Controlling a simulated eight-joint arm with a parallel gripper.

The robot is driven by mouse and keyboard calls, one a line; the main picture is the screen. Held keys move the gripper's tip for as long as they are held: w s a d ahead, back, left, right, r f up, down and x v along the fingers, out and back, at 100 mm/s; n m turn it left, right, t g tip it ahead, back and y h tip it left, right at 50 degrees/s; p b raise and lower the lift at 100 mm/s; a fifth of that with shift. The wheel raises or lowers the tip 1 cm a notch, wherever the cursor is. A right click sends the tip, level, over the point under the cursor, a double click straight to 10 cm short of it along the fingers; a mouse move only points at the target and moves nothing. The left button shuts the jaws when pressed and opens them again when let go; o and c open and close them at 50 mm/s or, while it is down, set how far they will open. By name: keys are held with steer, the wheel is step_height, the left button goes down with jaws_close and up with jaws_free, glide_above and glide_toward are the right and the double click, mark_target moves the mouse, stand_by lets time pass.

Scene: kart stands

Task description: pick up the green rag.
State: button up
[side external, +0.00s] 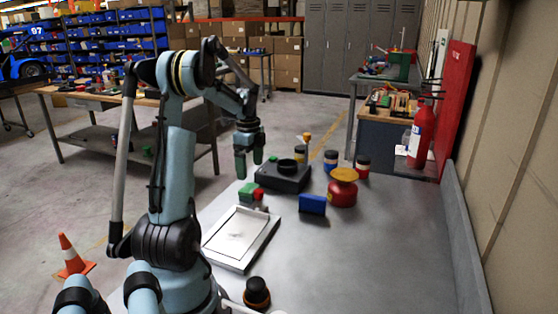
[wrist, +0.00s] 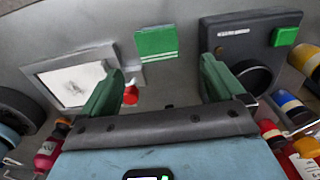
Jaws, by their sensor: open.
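The green rag (wrist: 156,42) shows in the wrist view as a flat green rectangle with pale stripes. It lies on the grey table between the white-framed tray (wrist: 75,78) and the black box (wrist: 250,50). In the side view a small green patch (side external: 249,190) beside the tray appears to be the rag, but it is too small to be sure. My gripper (side external: 249,170) hangs above the table near the black box. In the wrist view my gripper (wrist: 158,85) has its two green fingers wide apart, with nothing between them. The rag lies beyond the fingertips, apart from them.
A red item (side external: 259,194) sits close to the green patch. The black box (side external: 283,178), blue block (side external: 312,204) and red pot with yellow lid (side external: 343,188) stand to the right. The tray (side external: 211,249) lies nearer. The table's right front is clear.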

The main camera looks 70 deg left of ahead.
mark_target(250, 188)
steer(key=shift+s+f, duration=0.2)
steer(key=shift+f, duration=4.15)
steer(key=shift+d, duration=0.1)
steer(key=shift+c, duration=0.4)
steer(key=c, duration=1)
steer(key=shift+r, duration=5)
steer(key=shift+c, duration=0.2)
